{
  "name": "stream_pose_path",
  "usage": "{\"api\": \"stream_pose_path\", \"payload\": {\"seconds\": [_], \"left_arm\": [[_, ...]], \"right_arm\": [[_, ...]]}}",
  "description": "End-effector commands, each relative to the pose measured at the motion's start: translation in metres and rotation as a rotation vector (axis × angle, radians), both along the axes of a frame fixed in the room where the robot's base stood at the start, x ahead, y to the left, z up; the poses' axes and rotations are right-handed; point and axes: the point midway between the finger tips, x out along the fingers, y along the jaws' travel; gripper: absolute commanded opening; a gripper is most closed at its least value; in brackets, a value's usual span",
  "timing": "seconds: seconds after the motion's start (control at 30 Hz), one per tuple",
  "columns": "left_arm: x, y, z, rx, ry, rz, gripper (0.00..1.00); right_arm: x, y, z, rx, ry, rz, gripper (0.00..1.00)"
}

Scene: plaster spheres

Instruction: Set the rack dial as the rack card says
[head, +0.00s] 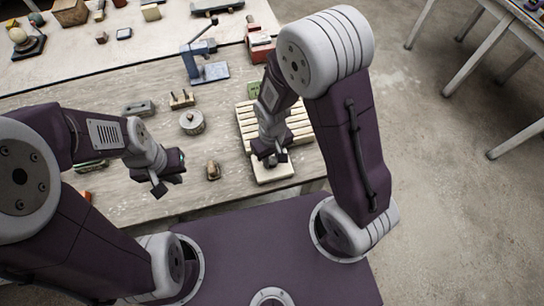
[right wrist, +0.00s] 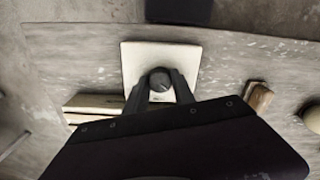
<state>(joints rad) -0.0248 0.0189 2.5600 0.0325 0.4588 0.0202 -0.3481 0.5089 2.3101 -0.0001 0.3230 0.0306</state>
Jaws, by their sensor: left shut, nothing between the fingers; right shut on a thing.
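The rack (head: 247,124) is a pale slatted wooden board on the bench, partly hidden by my right arm. At its near end is a cream dial plate (head: 272,175). In the right wrist view the plate (right wrist: 132,60) carries a dark round dial knob (right wrist: 159,77). My right gripper (head: 270,160) is over the plate, its fingers (right wrist: 160,92) shut on the knob from both sides. The dial's setting is too small to read. A small green card (head: 253,90) stands at the rack's far end; its marks are not legible. My left gripper (head: 163,186) is shut and empty above the bench.
A small brown block (head: 213,170) and a round grey lidded pot (head: 192,122) lie left of the rack. A blue press (head: 209,72) and a red tool (head: 260,45) stand behind. The bench's near edge is close to the plate.

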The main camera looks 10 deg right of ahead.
Motion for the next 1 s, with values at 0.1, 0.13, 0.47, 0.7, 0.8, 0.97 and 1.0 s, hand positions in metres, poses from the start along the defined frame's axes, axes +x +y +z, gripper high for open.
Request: {"api": "stream_pose_path", "payload": {"seconds": [0.1, 0.13, 0.47, 0.7, 0.8, 0.97, 1.0], "left_arm": [[0.000, 0.000, 0.006, 0.000, 0.000, 0.000, 0.00], [0.000, 0.000, 0.007, 0.000, 0.000, 0.000, 0.00], [0.000, 0.000, 0.016, 0.000, 0.000, 0.000, 0.00], [0.000, 0.000, 0.022, 0.000, 0.000, 0.000, 0.00], [0.000, 0.000, 0.023, 0.000, 0.000, 0.000, 0.00], [0.000, 0.000, 0.025, 0.000, 0.000, 0.000, 0.00], [0.000, 0.000, 0.025, 0.000, 0.000, 0.000, 0.00]], "right_arm": [[0.000, 0.000, 0.002, 0.000, 0.000, -0.104, 0.00], [0.000, 0.000, 0.002, 0.000, 0.000, -0.132, 0.00], [0.000, 0.000, 0.002, 0.000, 0.000, -0.443, 0.00], [0.000, 0.000, 0.002, 0.000, -0.001, -0.636, 0.00], [0.001, 0.000, 0.001, 0.001, -0.001, -0.700, 0.00], [0.000, 0.000, 0.001, 0.001, -0.001, -0.778, 0.00], [0.000, 0.000, 0.001, 0.001, -0.001, -0.794, 0.00]]}}
